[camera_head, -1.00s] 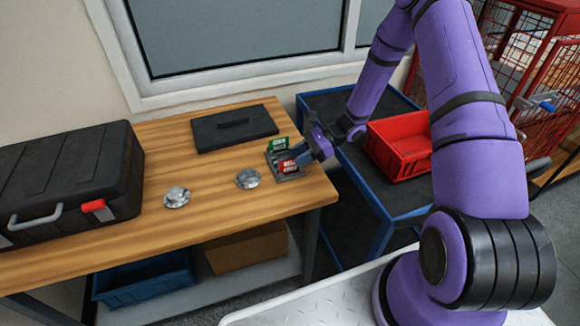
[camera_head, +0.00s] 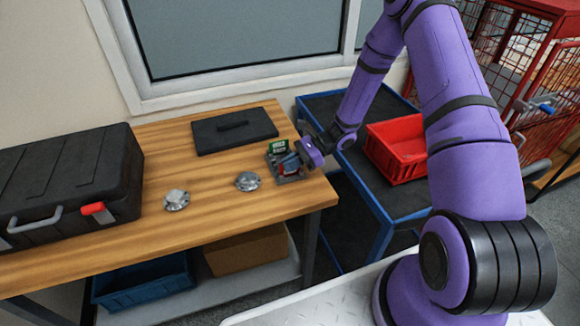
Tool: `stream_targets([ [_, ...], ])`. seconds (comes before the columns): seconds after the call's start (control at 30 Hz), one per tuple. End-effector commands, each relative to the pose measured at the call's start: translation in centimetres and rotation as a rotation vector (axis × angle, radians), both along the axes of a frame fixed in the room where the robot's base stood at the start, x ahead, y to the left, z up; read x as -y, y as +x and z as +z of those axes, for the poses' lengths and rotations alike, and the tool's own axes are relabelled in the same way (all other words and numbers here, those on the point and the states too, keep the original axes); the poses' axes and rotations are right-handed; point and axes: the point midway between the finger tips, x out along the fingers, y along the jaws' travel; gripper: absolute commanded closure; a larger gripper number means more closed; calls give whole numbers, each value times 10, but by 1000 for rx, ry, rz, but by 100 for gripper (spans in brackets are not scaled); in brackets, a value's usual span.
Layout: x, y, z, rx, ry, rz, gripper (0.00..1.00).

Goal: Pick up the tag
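Two tags stand in a small grey holder (camera_head: 273,161) near the right end of the wooden table. The red tag (camera_head: 287,171) is in front and mostly hidden behind my gripper. My gripper (camera_head: 288,165) is at the holder, reaching in from the right, with its fingers over the red tag. I cannot tell whether the fingers are apart or closed on it.
Two round metal parts, one (camera_head: 176,200) left and one (camera_head: 248,181) nearer the holder, lie on the table (camera_head: 215,218). A black flat case (camera_head: 235,131) lies behind. A large black toolbox (camera_head: 70,180) fills the left. A blue cart (camera_head: 395,206) with a red crate (camera_head: 398,150) stands right.

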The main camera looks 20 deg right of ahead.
Motion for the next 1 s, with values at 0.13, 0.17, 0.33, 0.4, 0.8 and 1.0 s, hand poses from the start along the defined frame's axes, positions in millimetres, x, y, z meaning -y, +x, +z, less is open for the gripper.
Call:
stream_targets([
  [0.13,0,0,5,1,0,0,100],
  [0.17,0,0,7,1,0,-1,100],
  [0.33,0,0,24,3,-1,0,100],
  [0.4,0,0,33,2,-1,0,100],
  [0.8,3,-95,44,-6,1,-2,100],
  [1.0,4,-135,48,-4,1,-1,100],
])
